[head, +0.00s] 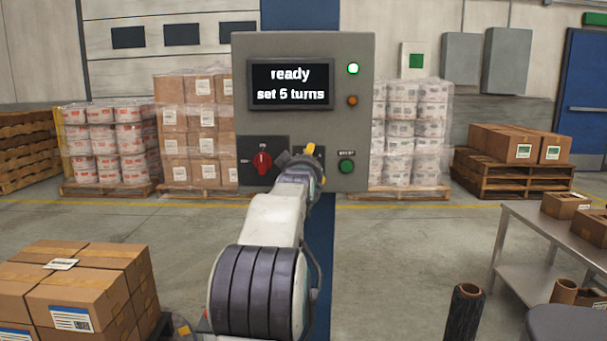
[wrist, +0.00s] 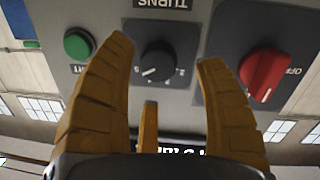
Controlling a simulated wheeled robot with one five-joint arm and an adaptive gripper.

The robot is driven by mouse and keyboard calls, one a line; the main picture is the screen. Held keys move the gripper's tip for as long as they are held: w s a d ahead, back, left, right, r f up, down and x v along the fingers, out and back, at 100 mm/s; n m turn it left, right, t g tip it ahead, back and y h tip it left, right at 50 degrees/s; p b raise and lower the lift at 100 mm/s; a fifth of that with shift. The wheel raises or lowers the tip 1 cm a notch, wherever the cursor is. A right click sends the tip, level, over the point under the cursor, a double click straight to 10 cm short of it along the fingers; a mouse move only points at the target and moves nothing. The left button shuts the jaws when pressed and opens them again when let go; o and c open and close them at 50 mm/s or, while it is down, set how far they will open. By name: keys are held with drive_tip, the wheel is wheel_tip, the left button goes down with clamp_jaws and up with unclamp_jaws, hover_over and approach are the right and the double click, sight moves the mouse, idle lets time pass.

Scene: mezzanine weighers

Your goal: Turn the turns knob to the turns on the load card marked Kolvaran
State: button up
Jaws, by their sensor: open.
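The turns knob (wrist: 155,64) is a black dial on a dark plate under a "TURNS" label, upside down in the wrist view. Its white pointer mark is at its lower left in that view; the scale figures are too small to read surely. My gripper (wrist: 163,55) is open, its yellow fingers spread on either side of the knob, with no clear contact. In the head view my gripper (head: 309,153) is in front of the panel and hides the knob. The display (head: 291,85) reads "ready" and "set 5 turns". No card's name is legible.
The grey control box (head: 305,45) carries a red rotary switch (head: 262,161) left of my gripper and a green button (head: 347,166) to its right. A white card (head: 61,264) lies on cartons (head: 100,290) at left. A steel table (head: 540,220) stands at right.

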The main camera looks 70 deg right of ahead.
drive_tip(key=v, duration=0.9)
drive_tip(key=shift+a, duration=0.15)
idle(0.5)
